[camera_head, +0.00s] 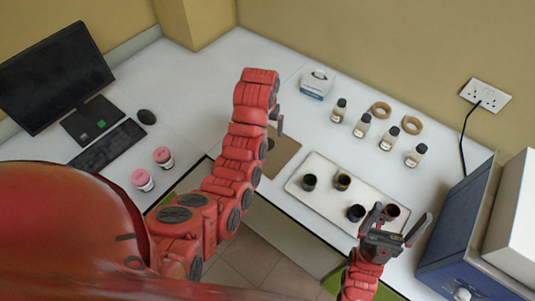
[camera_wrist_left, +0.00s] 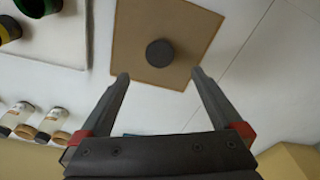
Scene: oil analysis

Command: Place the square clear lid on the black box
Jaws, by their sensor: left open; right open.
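I cannot make out a square clear lid or a black box in either view. A dark round object (camera_wrist_left: 160,52) sits on a brown square mat (camera_wrist_left: 190,25); the mat also shows in the head view (camera_head: 285,157). My left gripper (camera_wrist_left: 160,76) is open above the mat's edge, its fingertips apart on either side of the round object's line, holding nothing. In the head view my left arm partly covers the mat. My right gripper (camera_head: 403,222) is open and empty over the right end of the white tray (camera_head: 325,205), close to a dark reddish cup (camera_head: 392,211).
The tray holds several small cups. Several capped bottles (camera_head: 388,138), two tan rings (camera_head: 411,125) and a white-blue box (camera_head: 316,83) stand behind it. A blue machine (camera_head: 455,235) is at right. Pink-lidded jars (camera_head: 163,157), keyboard and monitor (camera_head: 55,75) are at left.

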